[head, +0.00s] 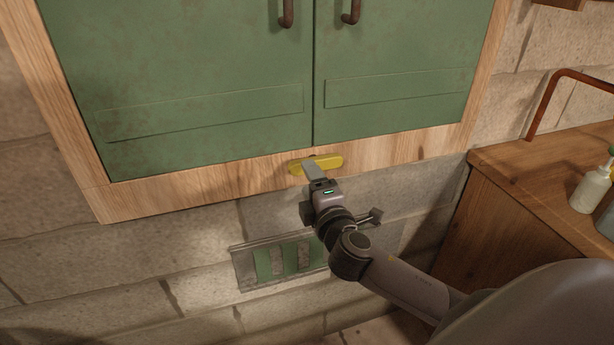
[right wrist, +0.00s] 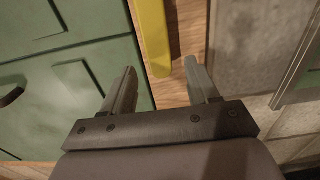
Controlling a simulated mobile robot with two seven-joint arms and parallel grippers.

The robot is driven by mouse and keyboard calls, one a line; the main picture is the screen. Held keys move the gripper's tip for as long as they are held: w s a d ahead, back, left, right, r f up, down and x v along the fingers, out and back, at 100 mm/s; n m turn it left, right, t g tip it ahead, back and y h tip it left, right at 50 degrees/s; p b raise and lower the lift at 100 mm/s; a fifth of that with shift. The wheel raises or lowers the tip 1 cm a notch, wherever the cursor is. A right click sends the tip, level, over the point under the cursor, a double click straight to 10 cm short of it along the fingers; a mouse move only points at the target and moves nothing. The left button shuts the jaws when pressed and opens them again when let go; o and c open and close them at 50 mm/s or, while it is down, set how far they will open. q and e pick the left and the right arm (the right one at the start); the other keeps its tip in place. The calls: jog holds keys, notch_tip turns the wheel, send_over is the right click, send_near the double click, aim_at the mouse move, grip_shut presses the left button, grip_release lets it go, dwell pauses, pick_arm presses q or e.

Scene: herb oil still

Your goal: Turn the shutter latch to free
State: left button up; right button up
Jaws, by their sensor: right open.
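The shutter latch (head: 332,161) is a yellow bar lying roughly level on the wooden frame, just under the seam between two shut green shutters (head: 190,75). My right gripper (head: 312,168) is in front of the latch and hides part of its middle. In the right wrist view the latch (right wrist: 153,35) shows between the two spread fingers of my right gripper (right wrist: 160,68). The fingers are open, one on each side of the bar in the picture. I cannot tell whether either touches it. My left gripper is not in view.
A wooden frame (head: 225,180) edges the shutters, set in a stone block wall (head: 120,250). A grey panel with green strips (head: 263,264) is low on the wall behind my right arm. A wooden counter (head: 545,165) with a pale bottle (head: 590,190) stands at right.

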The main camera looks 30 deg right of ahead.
jog(key=shift+v, duration=1.95)
